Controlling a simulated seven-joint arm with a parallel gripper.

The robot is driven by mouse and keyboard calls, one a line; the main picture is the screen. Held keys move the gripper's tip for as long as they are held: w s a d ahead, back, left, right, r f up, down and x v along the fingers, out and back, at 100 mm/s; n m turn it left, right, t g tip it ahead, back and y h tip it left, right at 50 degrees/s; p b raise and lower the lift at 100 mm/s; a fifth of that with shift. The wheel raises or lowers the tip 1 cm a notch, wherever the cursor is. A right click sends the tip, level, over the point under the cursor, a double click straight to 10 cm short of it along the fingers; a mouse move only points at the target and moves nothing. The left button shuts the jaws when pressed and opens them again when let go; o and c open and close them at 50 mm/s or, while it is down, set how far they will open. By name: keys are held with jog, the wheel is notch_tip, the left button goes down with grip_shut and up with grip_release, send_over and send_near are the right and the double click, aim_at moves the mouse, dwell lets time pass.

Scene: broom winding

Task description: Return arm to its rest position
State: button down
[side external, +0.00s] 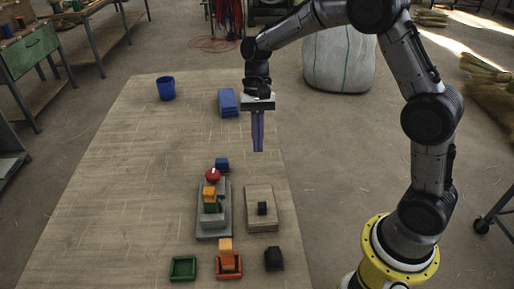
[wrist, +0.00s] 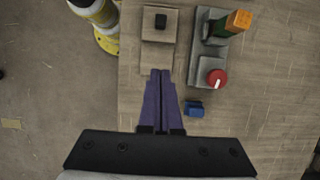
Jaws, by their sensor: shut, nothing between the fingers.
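My gripper (side external: 257,148) hangs pointing down above the right part of the table (side external: 110,150) in the side external view. Its two long purple fingers are together with nothing between them. The gripper is apart from all objects on the table.
A grey fixture (side external: 224,222) with a red knob (side external: 213,175) and orange and green blocks stands mid-front. A wooden block (side external: 262,193), green tray (side external: 183,268), red tray (side external: 229,267) and black box (side external: 274,259) are near. A blue bucket (side external: 166,88) and blue stack (side external: 228,102) stand farther back.

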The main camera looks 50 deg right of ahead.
jog(key=s+r+n+t+h, duration=0.1)
jog(key=s+r+n+t, duration=0.3)
jog(key=s+r, duration=0.85)
jog(key=s+d+f+n+t+h, duration=0.1)
jog(key=s+n+t, duration=0.3)
jog(key=s, duration=0.6)
jog(key=shift+s+d+f+n+h, duration=0.3)
jog(key=shift+d+n+h, duration=0.2)
jog(key=shift+d, duration=0.25)
